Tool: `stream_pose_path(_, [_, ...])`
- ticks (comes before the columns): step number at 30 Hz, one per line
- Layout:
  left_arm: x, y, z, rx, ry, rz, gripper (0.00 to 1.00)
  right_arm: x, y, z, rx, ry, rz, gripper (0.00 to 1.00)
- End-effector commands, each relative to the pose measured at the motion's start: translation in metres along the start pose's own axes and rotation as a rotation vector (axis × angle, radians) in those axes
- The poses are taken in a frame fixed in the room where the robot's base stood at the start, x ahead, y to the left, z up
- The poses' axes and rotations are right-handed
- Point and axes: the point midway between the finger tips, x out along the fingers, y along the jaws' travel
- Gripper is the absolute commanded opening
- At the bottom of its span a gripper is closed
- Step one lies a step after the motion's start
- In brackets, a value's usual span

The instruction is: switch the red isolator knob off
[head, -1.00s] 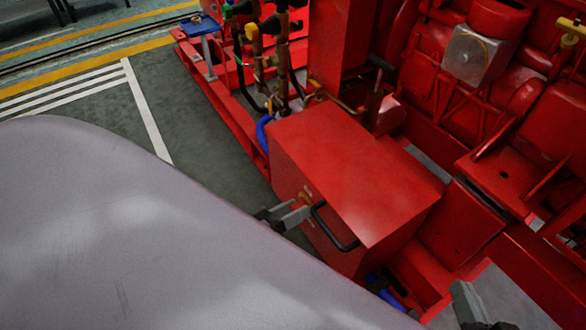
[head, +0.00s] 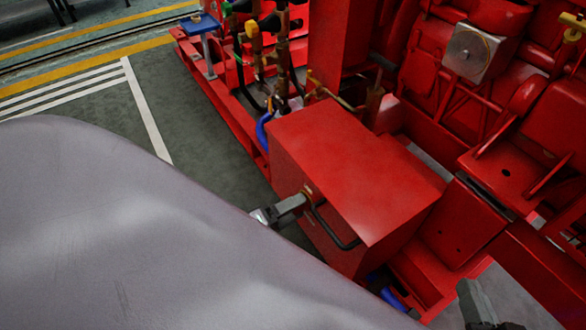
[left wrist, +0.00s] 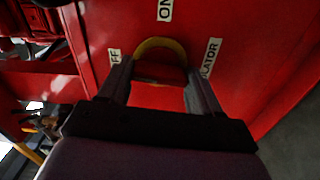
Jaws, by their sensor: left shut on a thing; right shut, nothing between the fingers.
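The red isolator knob (left wrist: 160,70) sits in a yellow ring (left wrist: 160,43) on the front face of a red box (head: 355,165). In the left wrist view an "ON" label (left wrist: 165,10) is above it, a partly hidden "OFF" label (left wrist: 114,57) is to its left, and a partly hidden "ISOLATOR" label (left wrist: 210,58) is to its right. My left gripper (head: 302,198) is shut on the knob, one finger on each side. I cannot tell which label the knob points to. My right gripper (head: 484,318) is shut and empty at the bottom right, partly cut off.
A black bar handle (head: 332,232) sticks out of the box beside my left gripper. Red engine parts (head: 470,50) stand behind and to the right. Pipes and valves (head: 265,50) stand behind the box. Green floor (head: 210,150) is clear to the left.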

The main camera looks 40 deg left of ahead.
Motion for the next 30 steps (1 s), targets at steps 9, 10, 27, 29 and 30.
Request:
stream_pose_path(9, [-0.0007, -0.0004, -0.0001, -0.067, 0.0, -0.001, 0.33, -0.0011, 0.0012, 0.0027, -0.007, -0.002, 0.004, 0.0])
stream_pose_path(10, [-0.0007, -0.0004, -0.0001, -0.069, 0.0, -0.001, 0.33, -0.0012, 0.0013, 0.0028, -0.008, -0.002, 0.004, 0.0])
stream_pose_path(27, [-0.0005, -0.0003, -0.0001, -0.069, 0.0, -0.001, 0.89, -0.001, 0.0018, 0.0039, -0.008, -0.005, 0.005, 0.0])
stream_pose_path(29, [-0.0004, -0.0002, -0.0001, -0.068, 0.0, -0.001, 0.89, -0.001, 0.0019, 0.0041, -0.008, -0.005, 0.005, 0.0])
stream_pose_path(30, [-0.0004, -0.0002, -0.0001, -0.068, 0.0, -0.001, 0.89, -0.001, 0.0019, 0.0041, -0.008, -0.005, 0.005, 0.0])
